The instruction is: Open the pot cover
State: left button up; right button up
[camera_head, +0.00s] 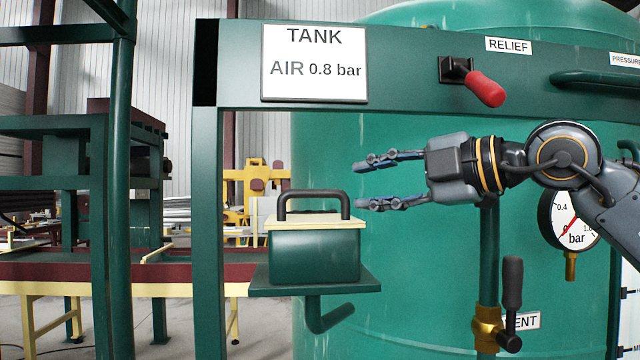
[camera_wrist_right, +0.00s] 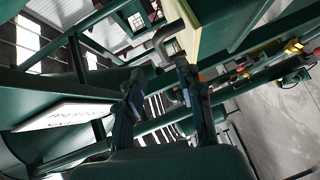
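The pot is a green box (camera_head: 315,257) on a small green shelf (camera_head: 315,286), in the left half of the head view. Its cream cover (camera_head: 300,224) lies flat on top and carries a black arched handle (camera_head: 313,197). My right gripper (camera_head: 362,185) is open and empty. Its fingers point left, just right of the handle and at about its height, apart from it. In the right wrist view, the handle (camera_wrist_right: 168,36) and the cream cover (camera_wrist_right: 190,28) show beyond the two spread fingers (camera_wrist_right: 158,72). My left gripper is in neither view.
A green beam above carries a TANK AIR 0.8 bar sign (camera_head: 314,80) and a red-handled relief lever (camera_head: 485,89). A pressure gauge (camera_head: 572,222) and a black-handled vent valve (camera_head: 511,290) stand at right. A green post (camera_head: 208,230) rises left of the pot. The large tank is behind.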

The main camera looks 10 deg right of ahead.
aim_at(322, 192)
jog(key=p+x, duration=0.1)
jog(key=x, duration=0.4)
jog(key=shift+a, duration=0.3)
jog(key=p+x, duration=0.2)
jog(key=x, duration=0.1)
jog(key=shift+w+a+f, duration=0.1)
jog(key=shift+w+a, duration=0.3)
jog(key=shift+w, duration=0.05)
jog(key=shift+w+a+f, duration=0.15)
jog(key=shift+w+f, duration=0.05)
jog(key=shift+a, duration=0.1)
jog(key=shift+c, duration=1.4)
grip_shut()
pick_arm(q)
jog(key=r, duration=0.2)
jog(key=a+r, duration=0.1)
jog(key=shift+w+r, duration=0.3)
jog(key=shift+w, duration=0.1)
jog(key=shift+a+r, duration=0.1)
pick_arm(e)
jog(key=shift+r, duration=0.1)
